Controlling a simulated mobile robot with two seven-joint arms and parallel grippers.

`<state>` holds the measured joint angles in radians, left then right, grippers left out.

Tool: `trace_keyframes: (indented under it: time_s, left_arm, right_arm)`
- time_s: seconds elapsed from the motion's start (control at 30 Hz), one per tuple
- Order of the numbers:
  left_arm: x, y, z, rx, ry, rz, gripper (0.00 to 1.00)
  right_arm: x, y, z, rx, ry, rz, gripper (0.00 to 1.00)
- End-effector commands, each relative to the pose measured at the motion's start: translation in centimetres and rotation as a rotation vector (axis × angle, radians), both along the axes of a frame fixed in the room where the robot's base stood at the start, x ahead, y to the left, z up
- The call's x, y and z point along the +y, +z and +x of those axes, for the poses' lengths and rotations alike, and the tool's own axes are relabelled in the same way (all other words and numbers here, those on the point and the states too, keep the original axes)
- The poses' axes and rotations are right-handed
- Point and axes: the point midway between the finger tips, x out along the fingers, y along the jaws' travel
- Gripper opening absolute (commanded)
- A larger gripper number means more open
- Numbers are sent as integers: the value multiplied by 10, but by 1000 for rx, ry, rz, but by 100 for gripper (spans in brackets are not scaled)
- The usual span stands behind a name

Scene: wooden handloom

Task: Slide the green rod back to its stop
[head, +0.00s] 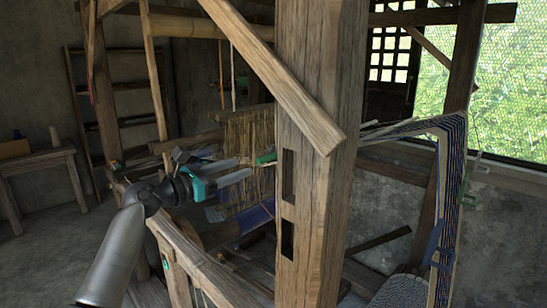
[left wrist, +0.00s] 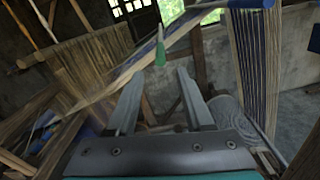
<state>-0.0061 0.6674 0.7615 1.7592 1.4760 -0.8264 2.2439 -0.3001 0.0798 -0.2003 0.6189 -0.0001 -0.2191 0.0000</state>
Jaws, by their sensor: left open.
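I cannot tell which one is the piece in the head view. My left gripper (head: 245,167) is open and empty, its fingers pointing at the green piece, apart from it. It also shows in the left wrist view (left wrist: 158,74). The stop cannot be made out.
The thick wooden post (head: 313,210) with a slanted brace stands right of my left gripper. Warp threads (head: 246,140) hang behind the fingers. A blue roll (head: 255,216) lies below. Striped cloth (head: 449,200) hangs at right. A bench (head: 40,160) stands far left, with bare floor near it.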

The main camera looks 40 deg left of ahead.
Motion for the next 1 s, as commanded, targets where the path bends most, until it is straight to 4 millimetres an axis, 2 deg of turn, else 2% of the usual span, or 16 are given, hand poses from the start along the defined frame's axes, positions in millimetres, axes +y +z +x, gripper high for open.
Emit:
trace_keyframes:
  time_s: [0.2, 0.6, 0.8, 1.0]
  left_arm:
    - [-3, 0, 38, -2, -1, 0, 52]
    - [-8, 0, 93, -1, 0, 1, 52]
    - [-9, 0, 112, 0, 0, 0, 52]
    - [-10, 0, 121, 1, 0, 2, 52]
  right_arm:
    - [0, -3, 0, 0, 0, 0, 52]
    - [0, -8, 0, 0, 0, 0, 52]
    - [0, -10, 0, 0, -1, 0, 52]
    - [0, -11, 1, 0, -1, 0, 52]
